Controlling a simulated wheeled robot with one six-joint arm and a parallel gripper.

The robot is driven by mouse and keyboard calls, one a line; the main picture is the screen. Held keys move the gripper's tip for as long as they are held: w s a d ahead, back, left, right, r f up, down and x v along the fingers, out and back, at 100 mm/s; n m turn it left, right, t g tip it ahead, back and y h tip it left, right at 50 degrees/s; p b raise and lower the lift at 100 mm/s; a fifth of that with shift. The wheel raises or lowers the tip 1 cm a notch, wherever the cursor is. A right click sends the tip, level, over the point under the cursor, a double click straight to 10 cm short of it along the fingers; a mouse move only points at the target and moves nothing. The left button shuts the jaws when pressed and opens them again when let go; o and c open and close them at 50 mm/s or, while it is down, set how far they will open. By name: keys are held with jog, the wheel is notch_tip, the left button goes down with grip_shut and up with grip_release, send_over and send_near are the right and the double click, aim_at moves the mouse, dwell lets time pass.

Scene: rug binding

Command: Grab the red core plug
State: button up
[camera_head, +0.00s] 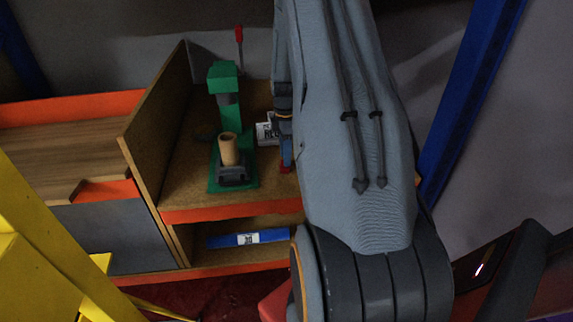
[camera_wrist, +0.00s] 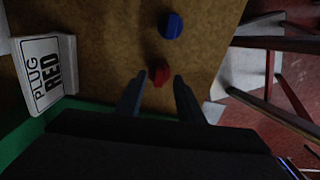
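The red core plug (camera_wrist: 159,75) is a small red piece on the brown board in the wrist view. It lies between the tips of my gripper (camera_wrist: 159,80), whose two dark fingers stand apart with a narrow gap on each side of it. My gripper is open. I cannot tell how far above the board the fingertips are. In the head view a small red spot (camera_head: 285,170), probably the plug, shows at the lower end of my arm. My arm hides much of that area.
A blue plug (camera_wrist: 171,26) stands just beyond the red one. A green press (camera_head: 224,84) with a cardboard tube (camera_head: 229,148) stands left of my arm. A blue bar (camera_head: 247,238) lies on the lower shelf.

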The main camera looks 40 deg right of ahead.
jog(key=shift+f, duration=0.65)
jog(key=shift+c, duration=0.4)
grip_shut()
jog(key=shift+r, duration=0.1)
